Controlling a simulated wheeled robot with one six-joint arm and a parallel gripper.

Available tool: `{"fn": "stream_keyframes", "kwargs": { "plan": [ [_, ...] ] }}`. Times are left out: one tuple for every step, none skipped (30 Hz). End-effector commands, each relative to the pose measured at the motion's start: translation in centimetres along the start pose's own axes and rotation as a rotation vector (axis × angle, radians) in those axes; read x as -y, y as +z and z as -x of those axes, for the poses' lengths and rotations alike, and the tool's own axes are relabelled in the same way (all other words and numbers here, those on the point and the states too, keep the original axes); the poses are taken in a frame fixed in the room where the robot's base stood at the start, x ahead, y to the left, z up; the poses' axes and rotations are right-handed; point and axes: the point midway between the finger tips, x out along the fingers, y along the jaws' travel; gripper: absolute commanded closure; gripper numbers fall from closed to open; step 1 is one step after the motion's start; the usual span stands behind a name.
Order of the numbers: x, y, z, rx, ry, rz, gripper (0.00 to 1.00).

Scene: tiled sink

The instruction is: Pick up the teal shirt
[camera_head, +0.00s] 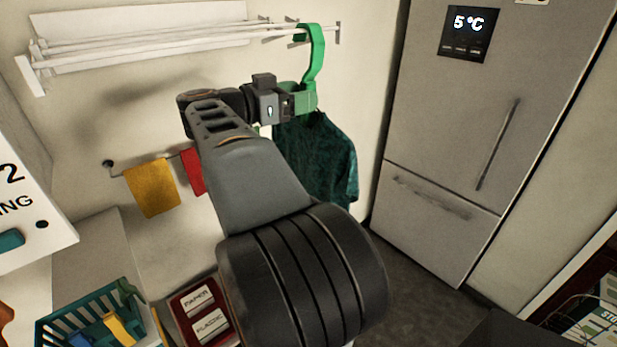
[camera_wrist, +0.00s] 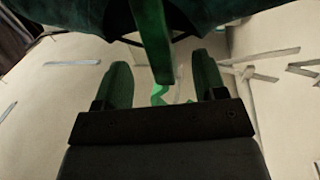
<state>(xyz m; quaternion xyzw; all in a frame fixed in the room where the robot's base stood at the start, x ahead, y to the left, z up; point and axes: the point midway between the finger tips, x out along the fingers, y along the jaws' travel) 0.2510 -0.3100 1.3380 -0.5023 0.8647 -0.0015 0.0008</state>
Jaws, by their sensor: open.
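The teal shirt (camera_head: 322,160) hangs on a green hanger (camera_head: 317,52) whose hook is at the white wall rack. My gripper (camera_head: 306,100) is at the hanger, just above the shirt's collar. In the wrist view my gripper (camera_wrist: 163,72) is open, with one green finger on each side of the green hanger (camera_wrist: 150,35). Whether either finger touches the hanger I cannot tell. The shirt (camera_wrist: 235,10) fills the top edge of the wrist view. My arm hides the shirt's left part in the head view.
The white drying rack (camera_head: 150,42) is on the wall. A yellow cloth (camera_head: 152,188) and a red cloth (camera_head: 192,172) hang on a rail. A grey fridge (camera_head: 480,130) stands at right. A teal basket (camera_head: 130,300) and a red bin (camera_head: 205,312) are below.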

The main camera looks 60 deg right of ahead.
Motion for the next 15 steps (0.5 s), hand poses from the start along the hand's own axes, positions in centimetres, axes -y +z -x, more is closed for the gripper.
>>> {"fn": "stream_keyframes", "kwargs": {
  "plan": [
    [-0.1, -0.1, -0.8, 0.0, 0.004, 0.0, 0.35],
    [-0.1, -0.1, -1.1, 0.0, 0.004, 0.001, 0.35],
    [-0.1, -0.1, -1.6, 0.0, 0.003, 0.001, 0.35],
    [-0.1, -0.1, -1.8, 0.0, 0.002, 0.001, 0.35],
    [-0.1, 0.0, -2.1, 0.001, 0.002, 0.001, 0.35],
    [-0.1, 0.0, -2.3, 0.001, 0.002, 0.001, 0.35],
    [-0.1, 0.0, -2.4, 0.001, 0.001, 0.0, 0.35],
    [0.0, 0.0, -2.5, 0.001, -0.001, 0.001, 0.35],
    [0.0, 0.0, -2.6, 0.001, -0.001, 0.0, 0.35],
    [0.0, 0.0, -2.6, 0.001, -0.002, 0.0, 0.35],
    [0.0, 0.0, -2.6, 0.001, -0.002, 0.0, 0.35],
    [0.0, 0.1, -2.6, 0.001, -0.002, 0.0, 0.35],
    [0.0, 0.1, -2.6, 0.001, -0.002, 0.0, 0.35],
    [0.0, 0.1, -2.6, 0.001, -0.002, 0.0, 0.35],
    [0.0, 0.1, -2.6, 0.001, -0.002, 0.0, 0.35]
  ]
}}
